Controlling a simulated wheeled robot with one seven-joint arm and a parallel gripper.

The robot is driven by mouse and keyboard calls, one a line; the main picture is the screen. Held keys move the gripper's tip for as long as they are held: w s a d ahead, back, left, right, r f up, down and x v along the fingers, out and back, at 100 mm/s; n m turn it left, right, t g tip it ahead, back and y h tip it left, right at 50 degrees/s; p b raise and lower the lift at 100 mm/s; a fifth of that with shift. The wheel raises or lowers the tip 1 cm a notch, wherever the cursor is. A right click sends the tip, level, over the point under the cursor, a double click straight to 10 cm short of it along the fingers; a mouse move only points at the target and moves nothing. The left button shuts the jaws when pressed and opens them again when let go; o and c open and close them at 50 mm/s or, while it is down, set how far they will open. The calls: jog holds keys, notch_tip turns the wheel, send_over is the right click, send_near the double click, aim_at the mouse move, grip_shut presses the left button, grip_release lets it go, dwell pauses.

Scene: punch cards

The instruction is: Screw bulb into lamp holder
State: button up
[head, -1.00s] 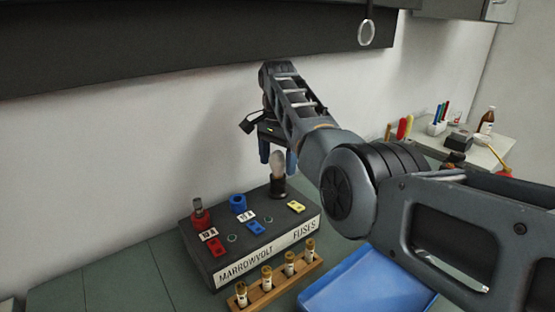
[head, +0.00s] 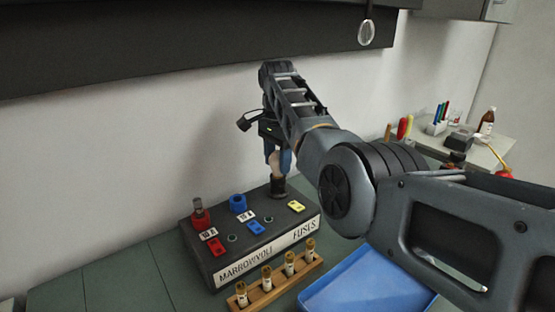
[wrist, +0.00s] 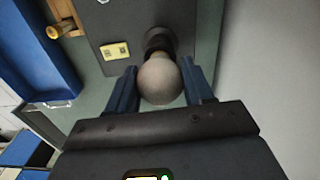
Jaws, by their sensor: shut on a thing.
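The pale round bulb (head: 272,160) stands upright at the black lamp holder (head: 279,187), at the back right of the dark fuse box (head: 222,262). My gripper (head: 278,163) hangs over the holder with its blue fingers at the bulb, shut on it. In the wrist view, the bulb (wrist: 160,82) lies between my two fingers (wrist: 160,92), with the holder (wrist: 157,42) right beyond it.
A wooden rack (head: 277,278) with several capped vials stands before the box. A blue tray (head: 335,293) lies to its right. Red (head: 200,217) and blue (head: 237,203) fittings stand on the box's left half. The wall is close behind.

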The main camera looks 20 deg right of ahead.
jog(key=m, duration=0.6)
jog(key=shift+m, duration=0.4)
jog(key=m, duration=0.7)
jog(key=shift+w+m, duration=0.1)
jog(key=shift+m, duration=0.2)
jog(key=o, duration=1)
jog(key=shift+o, duration=0.2)
